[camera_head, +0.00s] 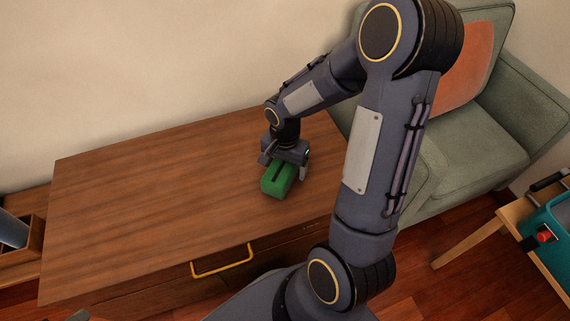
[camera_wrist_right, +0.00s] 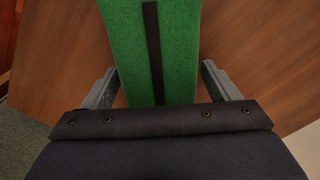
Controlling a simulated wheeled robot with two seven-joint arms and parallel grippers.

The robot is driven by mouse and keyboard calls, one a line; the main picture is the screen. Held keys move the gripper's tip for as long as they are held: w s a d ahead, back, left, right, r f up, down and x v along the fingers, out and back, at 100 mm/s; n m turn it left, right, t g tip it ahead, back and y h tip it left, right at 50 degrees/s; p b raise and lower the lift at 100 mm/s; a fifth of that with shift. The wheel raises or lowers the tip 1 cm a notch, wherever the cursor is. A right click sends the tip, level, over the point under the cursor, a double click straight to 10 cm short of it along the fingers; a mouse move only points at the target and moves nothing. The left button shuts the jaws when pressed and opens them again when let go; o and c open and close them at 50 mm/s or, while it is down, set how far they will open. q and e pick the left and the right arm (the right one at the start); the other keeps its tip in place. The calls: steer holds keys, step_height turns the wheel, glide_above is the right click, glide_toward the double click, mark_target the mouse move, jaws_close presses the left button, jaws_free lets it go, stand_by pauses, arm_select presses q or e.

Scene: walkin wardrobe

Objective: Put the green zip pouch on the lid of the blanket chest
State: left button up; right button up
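The green zip pouch (camera_head: 277,181) with a dark zip strip rests on the wooden lid of the blanket chest (camera_head: 150,200), towards its right end. My right gripper (camera_head: 284,168) points down over the pouch. In the right wrist view the pouch (camera_wrist_right: 180,50) lies between the two fingers of the right gripper (camera_wrist_right: 159,70), with a narrow gap showing on each side. The right gripper is open and holds nothing.
A green armchair (camera_head: 465,150) with an orange cushion (camera_head: 466,70) stands right of the chest. A small wooden table (camera_head: 515,212) with a teal item (camera_head: 553,230) is at the far right. A wooden box (camera_head: 30,245) is at the left. The lid's left part is clear.

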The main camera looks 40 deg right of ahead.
steer(key=shift+r+p, duration=0.35)
step_height(320, 180, up, 11)
steer(key=p, duration=0.4)
steer(key=shift+f, duration=0.2)
steer(key=s+a+r+n+t+y, duration=0.3)
steer(key=s+a+r+n+t, duration=0.2)
steer(key=s+a+r+n, duration=0.5)
steer(key=s+n, duration=0.1)
steer(key=s, duration=0.2)
steer(key=shift+s+a+t+y, duration=0.2)
steer(key=shift+t+y, duration=0.1)
steer(key=shift+y, duration=0.1)
steer(key=shift+d+r, duration=0.1)
steer(key=shift+r, duration=0.05)
step_height(320, 180, up, 27)
steer(key=p, duration=2.8)
steer(key=shift+r, duration=0.2)
